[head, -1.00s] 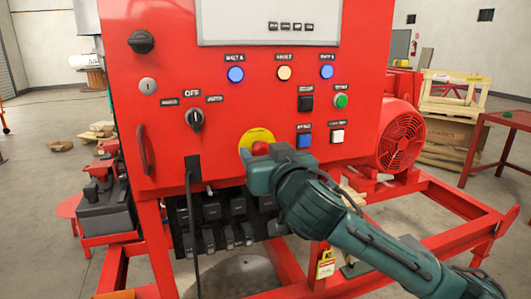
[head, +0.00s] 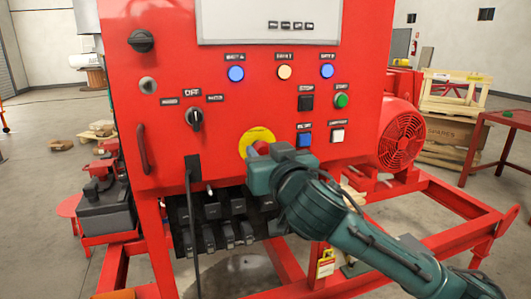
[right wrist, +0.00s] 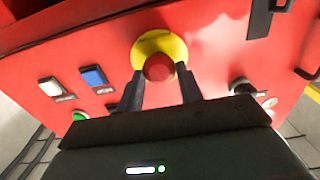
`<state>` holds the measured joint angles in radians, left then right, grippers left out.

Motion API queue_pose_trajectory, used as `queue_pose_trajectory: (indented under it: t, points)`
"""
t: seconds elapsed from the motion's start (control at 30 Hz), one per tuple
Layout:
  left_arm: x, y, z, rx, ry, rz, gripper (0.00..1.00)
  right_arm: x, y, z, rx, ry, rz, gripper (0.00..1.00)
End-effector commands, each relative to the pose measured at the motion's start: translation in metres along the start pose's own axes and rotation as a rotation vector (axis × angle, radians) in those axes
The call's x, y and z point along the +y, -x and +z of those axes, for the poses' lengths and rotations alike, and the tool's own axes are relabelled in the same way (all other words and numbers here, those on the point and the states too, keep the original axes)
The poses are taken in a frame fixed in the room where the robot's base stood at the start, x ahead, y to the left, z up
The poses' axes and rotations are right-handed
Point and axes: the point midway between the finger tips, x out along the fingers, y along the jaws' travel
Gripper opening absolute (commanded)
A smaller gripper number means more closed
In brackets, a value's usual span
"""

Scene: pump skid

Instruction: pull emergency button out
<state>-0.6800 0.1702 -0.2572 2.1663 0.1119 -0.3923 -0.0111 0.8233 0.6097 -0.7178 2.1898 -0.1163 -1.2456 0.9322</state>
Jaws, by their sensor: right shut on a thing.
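The emergency button (head: 261,147) is a red mushroom head on a round yellow plate (head: 253,137), low on the front of the red control panel. In the head view its lower part is hidden behind my right gripper (head: 270,157). In the right wrist view the red button head (right wrist: 158,67) sits between the two dark fingers of my right gripper (right wrist: 159,88), one on each side. The right gripper is shut on the button. How far out the button stands cannot be told. My left gripper is not in view.
Close by on the panel (head: 230,110) are a blue square button (head: 304,140), a white one (head: 337,136), a green button (head: 341,100) and a black selector knob (head: 195,118). A door handle (head: 142,149) and a hanging dark cable (head: 193,215) are to the left.

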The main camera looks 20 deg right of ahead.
Motion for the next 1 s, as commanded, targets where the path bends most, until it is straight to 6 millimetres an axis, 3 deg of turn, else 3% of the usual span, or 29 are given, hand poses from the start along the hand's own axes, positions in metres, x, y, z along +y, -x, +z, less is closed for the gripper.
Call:
queue_pose_trajectory:
  t: [0.13, 0.4, 0.43, 0.67, 1.0]
  points:
    - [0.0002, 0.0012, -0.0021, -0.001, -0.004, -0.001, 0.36, -0.0006, 0.0101, 0.0007, -0.003, -0.003, -0.001, 0.0]
    - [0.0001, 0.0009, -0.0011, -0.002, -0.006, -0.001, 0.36, 0.0, 0.0113, 0.0007, -0.002, 0.0, 0.0, 0.0]
    - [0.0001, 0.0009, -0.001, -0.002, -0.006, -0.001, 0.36, 0.0, 0.0113, 0.0008, -0.002, 0.0, 0.0, 0.39]
    - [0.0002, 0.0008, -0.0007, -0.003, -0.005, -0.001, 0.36, 0.0001, 0.011, 0.0006, -0.001, 0.0, 0.001, 0.57]
    - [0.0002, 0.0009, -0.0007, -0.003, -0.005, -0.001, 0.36, 0.0006, 0.0099, 0.0002, -0.001, 0.0, 0.0, 0.57]
